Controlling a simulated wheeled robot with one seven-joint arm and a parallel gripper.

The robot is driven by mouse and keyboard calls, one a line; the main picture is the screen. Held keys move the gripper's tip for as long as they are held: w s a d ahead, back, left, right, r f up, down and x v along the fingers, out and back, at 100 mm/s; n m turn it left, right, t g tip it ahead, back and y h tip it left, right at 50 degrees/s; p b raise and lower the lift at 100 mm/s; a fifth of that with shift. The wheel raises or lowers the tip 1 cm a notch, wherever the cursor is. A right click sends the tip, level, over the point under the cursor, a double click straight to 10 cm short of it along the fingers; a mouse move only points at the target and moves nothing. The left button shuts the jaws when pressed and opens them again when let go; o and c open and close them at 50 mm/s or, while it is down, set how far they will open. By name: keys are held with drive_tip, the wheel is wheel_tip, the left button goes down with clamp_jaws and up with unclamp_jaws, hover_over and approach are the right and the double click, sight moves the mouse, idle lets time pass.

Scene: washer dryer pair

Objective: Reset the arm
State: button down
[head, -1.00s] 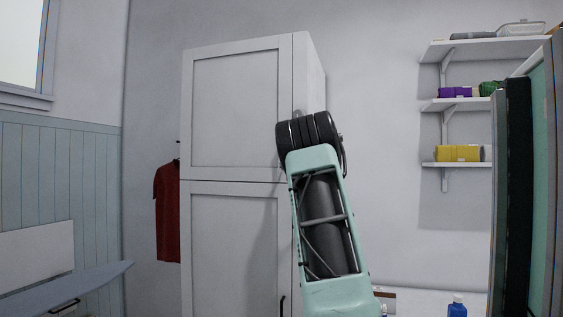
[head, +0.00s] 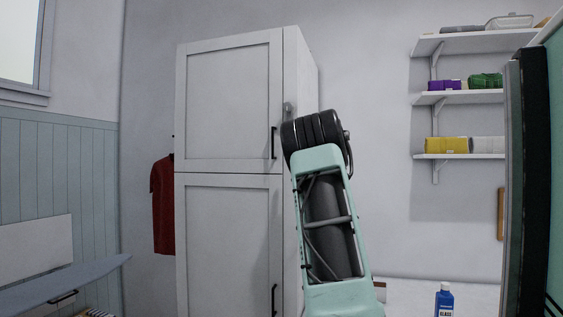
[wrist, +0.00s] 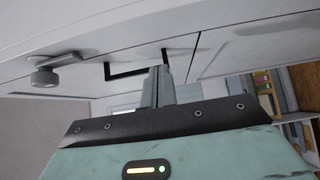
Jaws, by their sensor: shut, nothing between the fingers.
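My gripper (wrist: 160,72) shows in the wrist view with its two grey fingers together and nothing between them. I cannot tell how far the fingertips are from that surface. In the head view, my mint-green arm (head: 318,160) rises in front of the right edge of a tall white cabinet (head: 230,105), and its dark joint is at the top. My gripper is hidden in the head view.
Both cabinet doors look shut. A red shirt (head: 163,205) hangs left of the cabinet, and an ironing board (head: 60,285) is at lower left. Wall shelves (head: 470,97) hold towels at right. A blue bottle (head: 444,300) stands at lower right. A large mint-and-dark panel borders the right edge.

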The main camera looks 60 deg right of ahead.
drive_tip(key=shift+s+d, duration=0.35)
drive_tip(key=shift+s, duration=0.25)
drive_tip(key=shift+s+d, duration=0.35)
drive_tip(key=shift+s, duration=0.2)
